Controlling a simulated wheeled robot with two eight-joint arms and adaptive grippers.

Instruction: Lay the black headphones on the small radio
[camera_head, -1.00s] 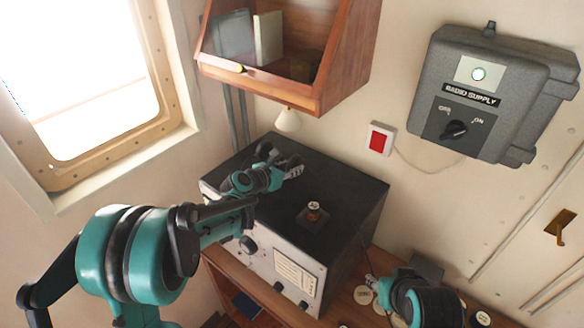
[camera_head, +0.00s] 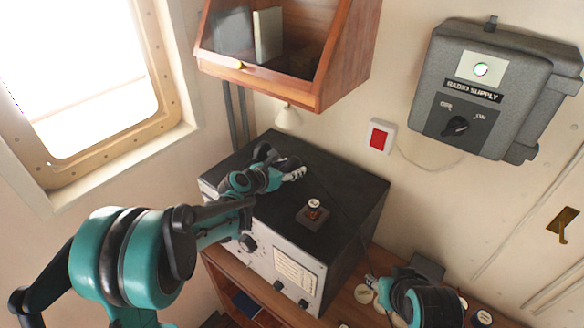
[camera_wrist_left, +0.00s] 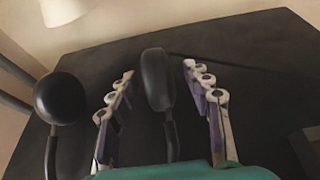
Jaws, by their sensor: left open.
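The black headphones (camera_wrist_left: 60,98) lie on the large black-topped set (camera_head: 345,180). In the left wrist view one ear cup stands between my left gripper's fingers (camera_wrist_left: 160,72), and the other is outside them to the left. In the head view my left gripper (camera_head: 292,172) is low over the set's back part and partly hides the headphones (camera_head: 263,150). It is open, with gaps beside the cup. A dark grey box (camera_head: 428,266) behind my right gripper (camera_head: 372,284) may be the small radio; I cannot be sure. The right fingers are too small to read.
A small block with a round cap (camera_head: 313,212) sits on the set's top. A wooden cabinet (camera_head: 290,60) and a lamp (camera_head: 287,118) hang above the back. Several round discs lie on the wooden desk (camera_head: 345,300) at the right, around my right gripper.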

